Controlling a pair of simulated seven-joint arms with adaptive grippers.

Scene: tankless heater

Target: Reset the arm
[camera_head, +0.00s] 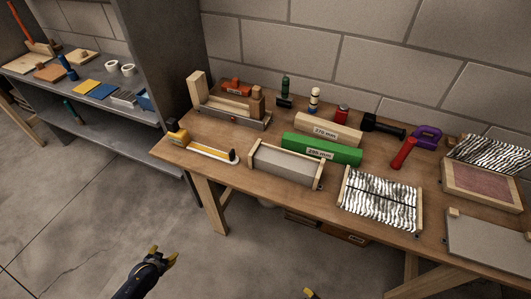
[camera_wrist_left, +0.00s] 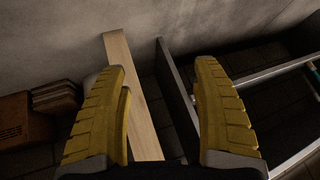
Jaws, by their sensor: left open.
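My left gripper (camera_head: 163,254) is low in the head view, over the concrete floor in front of the workbench. It is open and apart from everything there. In the left wrist view its two yellow ridged fingers (camera_wrist_left: 160,72) stand wide apart with nothing between them touching. Behind them show a pale wooden post (camera_wrist_left: 138,95) and a dark upright panel edge (camera_wrist_left: 178,100). Of my right gripper (camera_head: 309,293) only a small yellow tip shows at the bottom edge of the head view; the rest is cut off.
The wooden workbench (camera_head: 224,173) carries a green block (camera_head: 322,149), a beige block (camera_head: 326,130), a red cylinder (camera_head: 403,153), a black-and-white striped panel (camera_head: 379,200) and several tools. A grey shelf unit (camera_head: 118,155) stands left. The floor (camera_head: 90,230) in front is clear.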

